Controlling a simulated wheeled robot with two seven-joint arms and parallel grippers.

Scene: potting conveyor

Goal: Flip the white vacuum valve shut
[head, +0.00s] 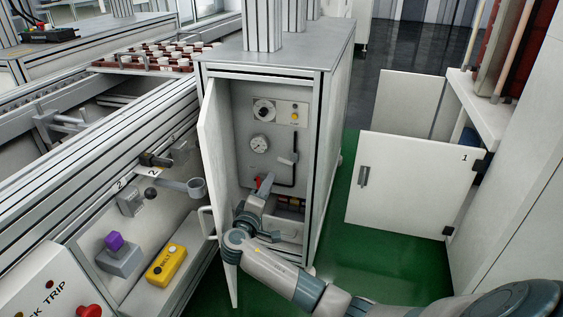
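A pale lever-like piece (288,159), which looks like the white vacuum valve, sits on a dark pipe inside the open cabinet (321,150). It is tilted and lies right of and below a round gauge (259,144). My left gripper is not in view.
The cabinet door (216,165) stands open on the left, close to my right arm. A panel with a dial (264,108) is above the gauge. A yellow control box (166,264) sits at lower left. Another open white door (408,181) stands right, beyond green floor.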

